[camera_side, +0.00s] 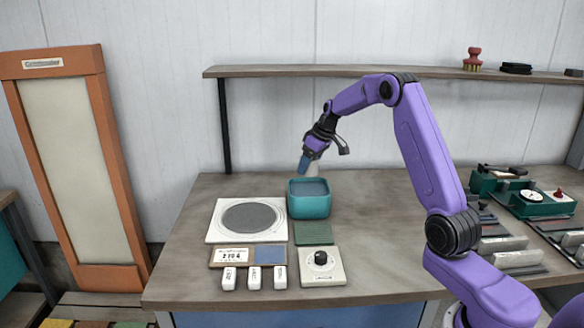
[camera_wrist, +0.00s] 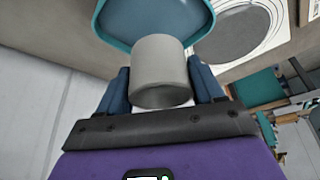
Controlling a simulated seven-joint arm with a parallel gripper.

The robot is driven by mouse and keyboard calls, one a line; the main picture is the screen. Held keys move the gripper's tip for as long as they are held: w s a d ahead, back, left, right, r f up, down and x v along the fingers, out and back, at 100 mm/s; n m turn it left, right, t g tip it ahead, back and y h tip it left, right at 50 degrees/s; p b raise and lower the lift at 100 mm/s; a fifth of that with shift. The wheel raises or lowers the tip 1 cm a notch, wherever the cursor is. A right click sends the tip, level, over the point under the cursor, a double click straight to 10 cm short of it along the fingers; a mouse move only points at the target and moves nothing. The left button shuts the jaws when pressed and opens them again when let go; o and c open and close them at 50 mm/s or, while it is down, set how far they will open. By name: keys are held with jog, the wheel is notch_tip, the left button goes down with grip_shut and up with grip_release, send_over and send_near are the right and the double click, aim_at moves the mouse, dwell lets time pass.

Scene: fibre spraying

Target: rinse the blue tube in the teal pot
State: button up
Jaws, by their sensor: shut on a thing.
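The teal pot (camera_side: 309,205) stands on the bench with grey-blue liquid or a flat surface inside. Its rim shows at the top of the wrist view (camera_wrist: 107,38). My gripper (camera_side: 308,166) is just above the pot, its fingers pointing down. In the wrist view, my gripper (camera_wrist: 162,76) has dark blue fingers shut on the sides of a light grey, open-ended tube (camera_wrist: 160,65). The tube's far end overlaps the pot's opening in that view; I cannot tell whether it touches the liquid. The held tube looks grey, not blue.
A white plate with a grey disc (camera_side: 249,217) lies left of the pot. A green pad (camera_side: 305,233), a knob box (camera_side: 321,266) and a display panel (camera_side: 233,256) lie in front. A shelf (camera_side: 400,71) runs behind. Green trays (camera_side: 535,199) crowd the right.

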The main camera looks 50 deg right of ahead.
jog(key=shift+d+f, duration=0.1)
jog(key=shift+f, duration=5.7)
jog(key=shift+r, duration=4.8)
